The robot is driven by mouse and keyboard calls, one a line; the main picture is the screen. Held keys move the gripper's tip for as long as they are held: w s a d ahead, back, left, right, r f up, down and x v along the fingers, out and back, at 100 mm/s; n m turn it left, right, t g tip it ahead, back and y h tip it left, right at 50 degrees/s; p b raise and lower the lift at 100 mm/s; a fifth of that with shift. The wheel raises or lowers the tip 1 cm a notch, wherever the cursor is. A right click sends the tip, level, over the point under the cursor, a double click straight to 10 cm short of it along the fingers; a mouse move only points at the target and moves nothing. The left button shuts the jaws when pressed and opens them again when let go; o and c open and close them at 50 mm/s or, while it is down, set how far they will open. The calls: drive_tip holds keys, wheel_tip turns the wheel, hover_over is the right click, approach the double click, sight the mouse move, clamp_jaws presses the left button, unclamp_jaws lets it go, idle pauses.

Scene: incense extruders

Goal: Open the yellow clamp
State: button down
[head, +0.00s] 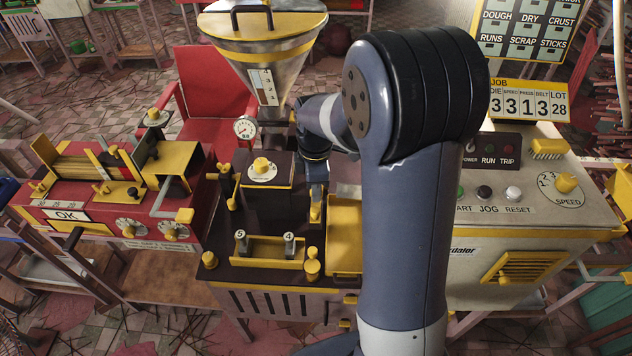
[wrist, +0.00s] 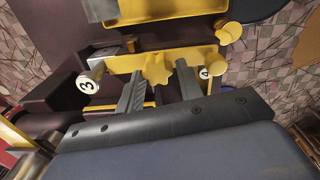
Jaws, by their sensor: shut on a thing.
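The yellow clamp (wrist: 125,62) shows in the wrist view as a flat yellow bar with a star-shaped knob (wrist: 157,67). My gripper (wrist: 159,78) has one dark finger on each side of the knob and is shut on it. The exact contact at the fingertips is hard to see.
A white peg marked 3 (wrist: 88,86) and another numbered peg (wrist: 204,72) flank the bar. The steel hopper (head: 262,60) stands behind the block. The red machine (head: 110,215) is at left and the beige control console (head: 530,215) at right.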

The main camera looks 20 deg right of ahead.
drive_tip(key=shift+s+a+f+g, duration=0.1)
drive_tip(key=shift+s+a+g, duration=0.05)
drive_tip(key=shift+s, duration=0.25)
drive_tip(key=shift+s+a+f+g, duration=0.1)
drive_tip(key=shift+s+g, duration=0.05)
drive_tip(key=shift+s, duration=0.2)
drive_tip(key=c, duration=1)
unclamp_jaws()
drive_tip(key=shift+s+a+r, duration=0.1)
drive_tip(key=shift+s+r, duration=0.05)
drive_tip(key=shift+s, duration=0.15)
drive_tip(key=shift+c, duration=0.2)
wheel_tip(320, 180, up, 11)
drive_tip(key=shift+w, duration=0.2)
drive_tip(key=shift+c, duration=0.2)
